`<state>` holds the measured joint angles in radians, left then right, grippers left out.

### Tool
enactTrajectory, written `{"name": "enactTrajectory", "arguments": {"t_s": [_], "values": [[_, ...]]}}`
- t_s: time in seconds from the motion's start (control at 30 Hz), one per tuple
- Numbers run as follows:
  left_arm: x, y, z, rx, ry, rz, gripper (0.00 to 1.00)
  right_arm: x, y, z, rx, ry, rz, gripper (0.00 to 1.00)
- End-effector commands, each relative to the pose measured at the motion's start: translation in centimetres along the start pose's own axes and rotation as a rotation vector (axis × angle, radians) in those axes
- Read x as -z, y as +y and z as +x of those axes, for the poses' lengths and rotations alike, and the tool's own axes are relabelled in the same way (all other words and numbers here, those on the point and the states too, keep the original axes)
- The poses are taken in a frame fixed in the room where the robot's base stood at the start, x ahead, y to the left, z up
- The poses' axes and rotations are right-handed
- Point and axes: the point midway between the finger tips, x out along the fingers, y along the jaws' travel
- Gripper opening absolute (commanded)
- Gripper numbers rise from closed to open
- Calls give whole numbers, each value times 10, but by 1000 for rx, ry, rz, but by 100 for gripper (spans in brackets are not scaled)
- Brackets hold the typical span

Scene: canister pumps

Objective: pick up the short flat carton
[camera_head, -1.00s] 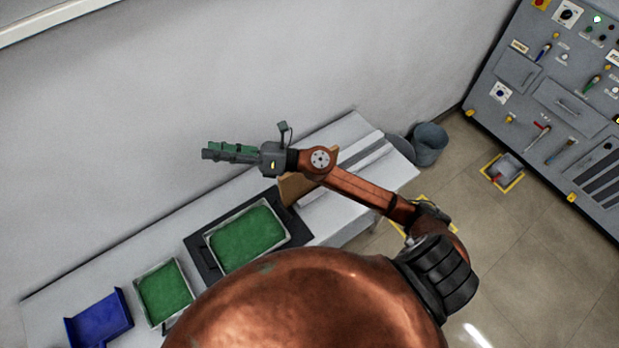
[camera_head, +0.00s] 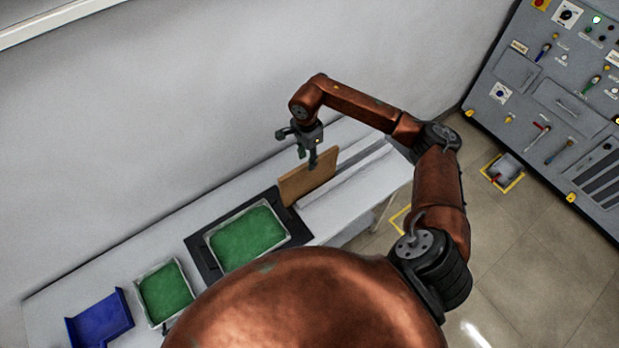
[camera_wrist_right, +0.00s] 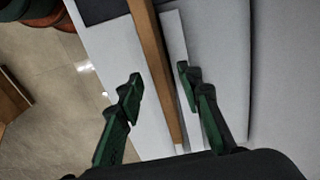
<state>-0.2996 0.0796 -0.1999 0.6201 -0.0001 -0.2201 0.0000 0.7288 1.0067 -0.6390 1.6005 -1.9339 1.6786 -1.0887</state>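No thing is clearly recognisable as the short flat carton. A thin brown upright panel (camera_head: 310,178) stands on the white table beside the black mat. In the right wrist view the panel (camera_wrist_right: 153,62) is seen edge-on from above, with a narrow pale flat piece (camera_wrist_right: 178,45) beside it on the wall side; I cannot tell if that is the carton. My right gripper (camera_head: 307,158) points down above the panel, partly in front of it. In the wrist view its fingers (camera_wrist_right: 160,76) are spread and empty, to either side of the panel. My left gripper is out of view.
The white table (camera_head: 165,240) runs along the wall. A black mat (camera_head: 205,264) bears a green-filled tray (camera_head: 247,237); a smaller green-filled tray (camera_head: 165,292) and a blue tray (camera_head: 100,320) stand to the left. Pale rails (camera_head: 350,175) lie right of the panel.

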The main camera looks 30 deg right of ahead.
Motion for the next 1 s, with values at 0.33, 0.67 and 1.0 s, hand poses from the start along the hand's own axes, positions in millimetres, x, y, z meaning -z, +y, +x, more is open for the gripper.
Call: {"name": "enactTrajectory", "arguments": {"t_s": [0.33,0.67,1.0], "values": [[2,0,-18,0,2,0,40,6,2,44,0,-5,1,33],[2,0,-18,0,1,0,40,6,2,54,3,-4,0,33],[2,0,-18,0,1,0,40,6,2,54,2,-3,0,11]]}}
